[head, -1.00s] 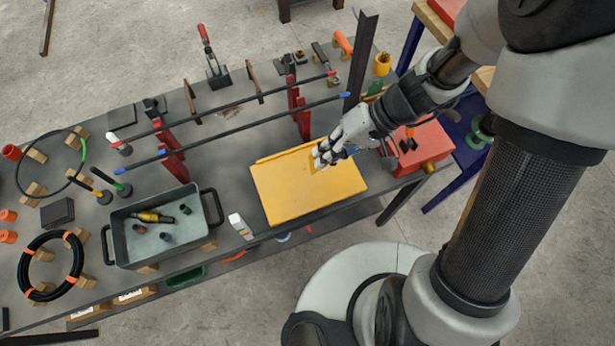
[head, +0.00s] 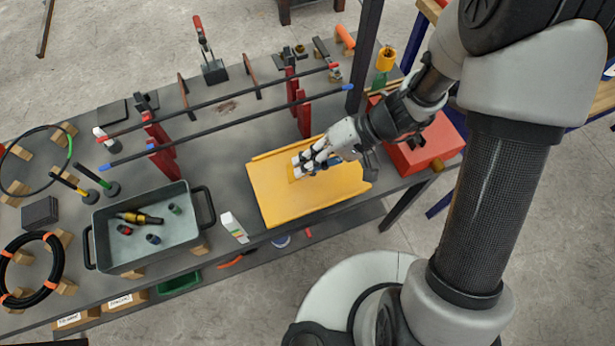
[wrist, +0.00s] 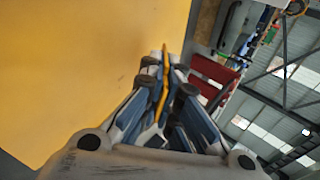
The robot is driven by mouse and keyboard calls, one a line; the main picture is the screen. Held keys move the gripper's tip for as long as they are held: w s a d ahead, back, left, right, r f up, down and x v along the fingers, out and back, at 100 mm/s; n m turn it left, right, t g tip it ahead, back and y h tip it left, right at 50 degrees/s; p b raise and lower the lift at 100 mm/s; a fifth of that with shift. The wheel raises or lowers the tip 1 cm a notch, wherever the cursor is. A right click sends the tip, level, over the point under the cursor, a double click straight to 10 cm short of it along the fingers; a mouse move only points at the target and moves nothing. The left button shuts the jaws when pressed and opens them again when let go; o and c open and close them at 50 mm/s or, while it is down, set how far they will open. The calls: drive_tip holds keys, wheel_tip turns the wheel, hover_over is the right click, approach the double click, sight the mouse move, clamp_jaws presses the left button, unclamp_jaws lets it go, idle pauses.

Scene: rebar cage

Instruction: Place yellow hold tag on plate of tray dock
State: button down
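My gripper (head: 300,165) is above the left-middle part of a yellow plate (head: 318,205) with a raised rim along its far edge. The gripper is shut on the yellow hold tag (head: 295,173), a small thin piece at the fingertips. In the wrist view the tag (wrist: 163,92) shows edge-on between the fingers of my gripper (wrist: 165,80), with the yellow plate (wrist: 80,60) filling the left side. I cannot tell whether the tag touches the plate. No part in view is marked as the tray dock.
A grey tray (head: 103,225) holding several small parts stands at the left. A red box (head: 425,148) lies at the right.

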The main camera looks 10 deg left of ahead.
drive_tip(key=shift+f+b, duration=0.45)
drive_tip(key=shift+f, duration=0.45)
drive_tip(key=c, duration=2)
unclamp_jaws()
drive_tip(key=shift+o, duration=0.2)
drive_tip(key=shift+r, duration=0.1)
drive_tip(key=shift+p+v, duration=1.85)
drive_tip(key=shift+v, duration=2.15)
